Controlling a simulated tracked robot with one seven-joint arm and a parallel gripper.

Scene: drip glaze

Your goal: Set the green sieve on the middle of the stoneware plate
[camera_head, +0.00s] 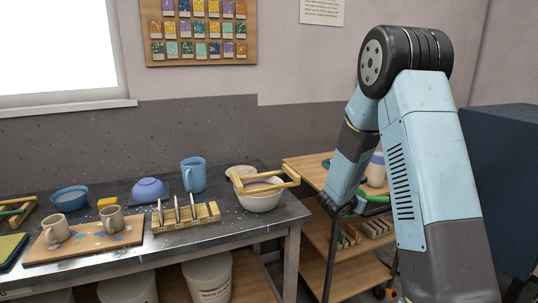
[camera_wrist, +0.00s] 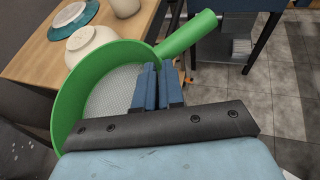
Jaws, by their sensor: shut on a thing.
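The green sieve (camera_wrist: 72,92), a round green-walled ring with a pale mesh, hangs in my gripper (camera_wrist: 158,75). The fingers are shut on its rim near the base of the handle, which points up and right in the wrist view. In the head view a green part of the sieve (camera_head: 378,199) shows behind my arm, beside the wooden cart. A pale plate with a teal rim (camera_wrist: 62,31), likely the stoneware plate, lies on the wooden top, apart from the sieve. In the head view only a bit of teal rim (camera_head: 326,163) shows past my arm.
A cream bowl (camera_wrist: 90,42) and a cup (camera_wrist: 124,6) stand near the plate on the cart top (camera_head: 305,163). The dark table (camera_head: 120,262) at left holds mugs, bowls and a wooden rack. A dark blue cabinet (camera_head: 505,180) stands at right.

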